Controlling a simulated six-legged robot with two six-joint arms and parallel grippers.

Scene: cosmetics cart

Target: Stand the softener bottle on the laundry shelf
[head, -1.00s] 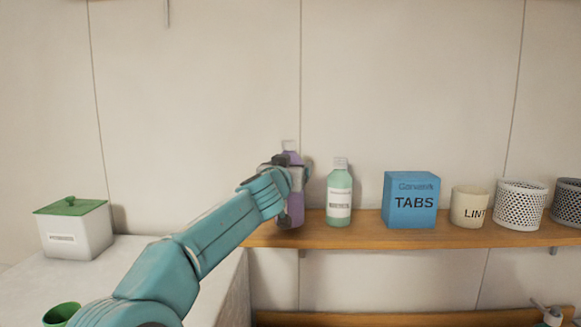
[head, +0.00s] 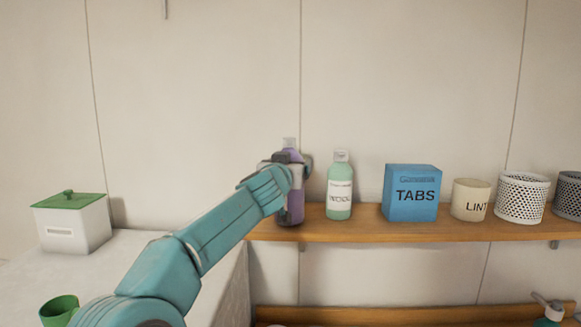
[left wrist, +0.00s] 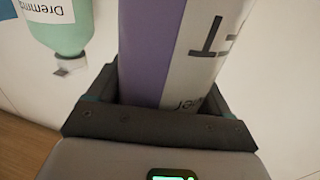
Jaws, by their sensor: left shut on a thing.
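The purple bottle with a pale cap (head: 291,212) is upright at the left end of the wooden shelf (head: 400,231). Its base looks level with the shelf top, but I cannot tell if it touches. My left gripper (head: 288,172) is shut around its upper part and hides much of it. In the left wrist view the purple bottle (left wrist: 150,50), with a white label, fills the space between the jaws. My right gripper is not in view.
A green bottle (head: 339,190) stands just right of the purple one. Further right are a blue TABS box (head: 411,195), a cream LINT pot (head: 470,200) and a white perforated basket (head: 521,198). A white counter (head: 120,265) with a green-lidded box (head: 72,225) is at left.

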